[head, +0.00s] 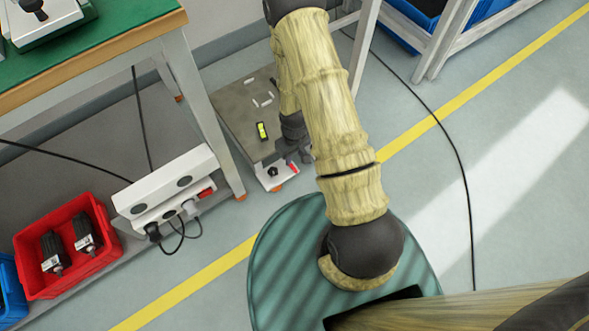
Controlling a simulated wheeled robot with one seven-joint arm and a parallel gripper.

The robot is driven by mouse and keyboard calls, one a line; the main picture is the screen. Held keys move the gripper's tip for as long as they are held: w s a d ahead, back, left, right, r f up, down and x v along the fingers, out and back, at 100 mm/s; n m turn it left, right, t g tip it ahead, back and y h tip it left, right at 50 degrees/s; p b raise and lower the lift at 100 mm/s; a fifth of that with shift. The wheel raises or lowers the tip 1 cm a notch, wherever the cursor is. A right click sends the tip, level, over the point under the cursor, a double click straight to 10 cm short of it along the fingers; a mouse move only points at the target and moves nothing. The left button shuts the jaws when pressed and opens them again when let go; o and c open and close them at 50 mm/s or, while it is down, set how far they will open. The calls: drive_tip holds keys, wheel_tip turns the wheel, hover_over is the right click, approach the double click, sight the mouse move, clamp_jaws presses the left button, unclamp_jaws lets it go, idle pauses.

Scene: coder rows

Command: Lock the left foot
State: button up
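A low grey slab (238,107) with a pale front edge stands on the floor beside the bench leg. A yellow-green spirit level (262,131) lies on top of it. At its near corner are a black knob (273,171), a small red part (294,168) and an orange foot (277,188) at floor height. I cannot tell which of these is the left foot or its lock. My gripper (296,155) is dark and points down at this corner, close to the red part. My arm hides much of the slab's right side, and the fingertips are too small to read.
A green-topped bench (95,35) stands at upper left. A white power strip box (165,187) with plugs and a red bin (68,247) of motors sit below it. Black cables cross the floor. Open floor with a yellow line (460,101) lies to the right.

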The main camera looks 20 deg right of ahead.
sight(295, 170)
wheel_tip(295, 170, down, 9)
drive_tip(key=b, duration=0.4)
drive_tip(key=shift+b, duration=0.3)
drive_tip(key=shift+r, duration=0.1)
clamp_jaws()
